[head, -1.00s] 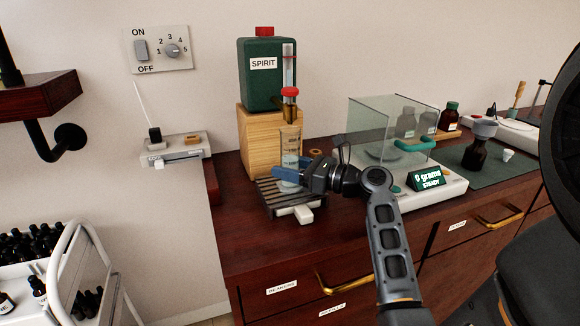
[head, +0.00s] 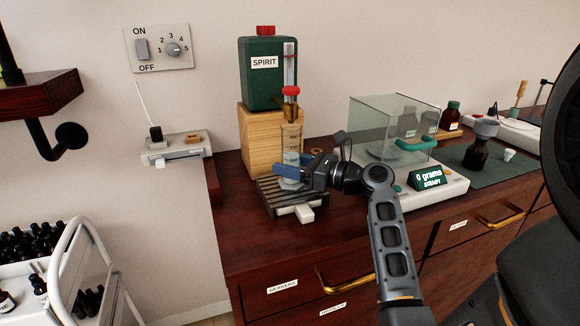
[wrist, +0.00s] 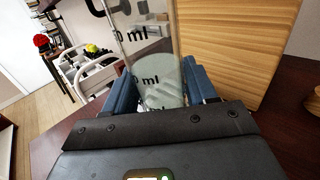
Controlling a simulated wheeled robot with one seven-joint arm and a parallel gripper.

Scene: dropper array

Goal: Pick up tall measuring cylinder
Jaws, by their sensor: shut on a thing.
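The tall measuring cylinder (head: 291,143) is clear, with dark markings. It stands upright under the brass tap of the green SPIRIT container (head: 266,88), over the slatted drip tray (head: 276,203). My gripper (head: 291,176) is shut around its lower part, reaching in from the right. In the wrist view, the blue fingers of my gripper (wrist: 160,88) lie on both sides of the cylinder (wrist: 148,45), which shows "ml" marks. The fingers hide part of its base in the head view, and I cannot tell whether it touches the tray.
A wooden block (head: 256,140) stands close behind the cylinder, under the container. The tap (head: 291,108) is just above its mouth. A balance with a glass shield (head: 385,125) stands to the right on the dark wooden counter.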

